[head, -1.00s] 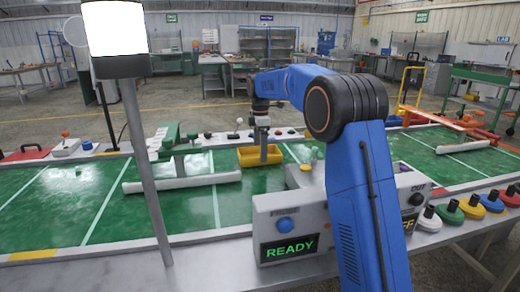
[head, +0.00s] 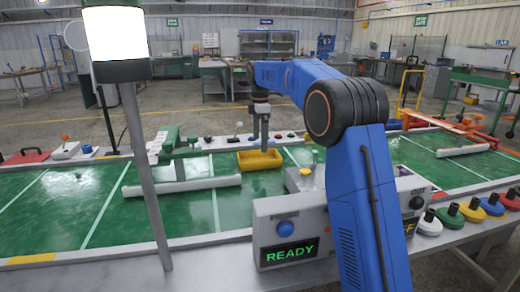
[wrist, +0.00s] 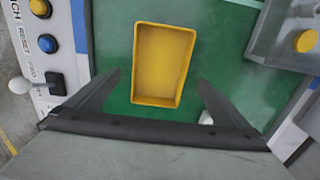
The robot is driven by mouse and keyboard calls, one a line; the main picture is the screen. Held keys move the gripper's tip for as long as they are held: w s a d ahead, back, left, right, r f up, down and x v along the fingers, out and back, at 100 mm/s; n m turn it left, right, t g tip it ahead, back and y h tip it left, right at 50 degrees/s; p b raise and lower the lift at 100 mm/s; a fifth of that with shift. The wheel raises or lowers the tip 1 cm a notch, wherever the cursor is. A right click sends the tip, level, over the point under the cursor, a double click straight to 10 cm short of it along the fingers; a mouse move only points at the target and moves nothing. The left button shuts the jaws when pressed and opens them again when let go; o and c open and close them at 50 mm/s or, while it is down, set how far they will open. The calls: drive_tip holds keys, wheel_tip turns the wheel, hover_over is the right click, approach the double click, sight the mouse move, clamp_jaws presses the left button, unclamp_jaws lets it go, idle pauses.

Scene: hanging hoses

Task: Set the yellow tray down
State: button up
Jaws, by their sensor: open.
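The yellow tray (head: 260,160) sits flat and empty on the green surface, near its far edge. In the wrist view the tray (wrist: 163,99) lies upright with its open top facing me, a little ahead of the fingers. My gripper (head: 264,146) points down just above the tray. In the wrist view its two dark fingers (wrist: 159,80) are spread wide, one on each side of the tray, with green showing between them and the tray walls. Nothing is held.
A white bar with a green clamp (head: 182,186) lies left of the tray. A grey control box (head: 285,228) reading READY stands in front. A row of buttons (wrist: 48,43) lines the far edge. A lamp post (head: 145,170) rises at left. Green surface left is largely clear.

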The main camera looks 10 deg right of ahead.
wheel_tip(320, 180, up, 6)
drive_tip(key=shift+f, duration=0.1)
drive_tip(key=shift+s, duration=0.1)
idle(0.4)
